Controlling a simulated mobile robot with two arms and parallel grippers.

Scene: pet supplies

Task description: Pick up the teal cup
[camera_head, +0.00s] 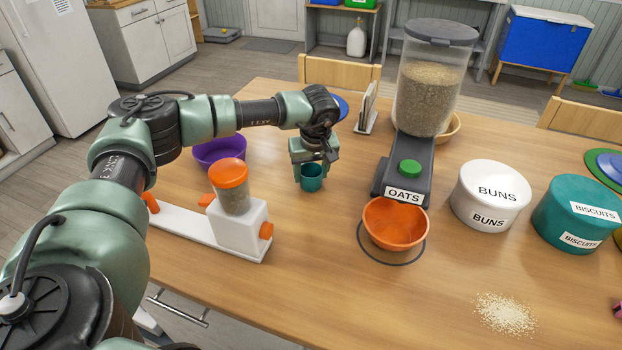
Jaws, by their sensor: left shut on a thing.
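The teal cup (312,182) is upright near the middle of the wooden table, left of the oats dispenser. My left gripper (312,165) points down over it and is shut on its upper part. The gripper covers part of the cup's rim. I cannot tell whether the cup's base touches the table or is slightly above it. My right gripper is not in view.
The oats dispenser (408,168) stands to the right, with an orange bowl (392,238) below it. A white device with an orange-lidded jar (232,190) and a purple bowl (212,160) are left. Buns (490,197) and biscuits (577,215) canisters stand right. Spilled grains (505,314) lie in front.

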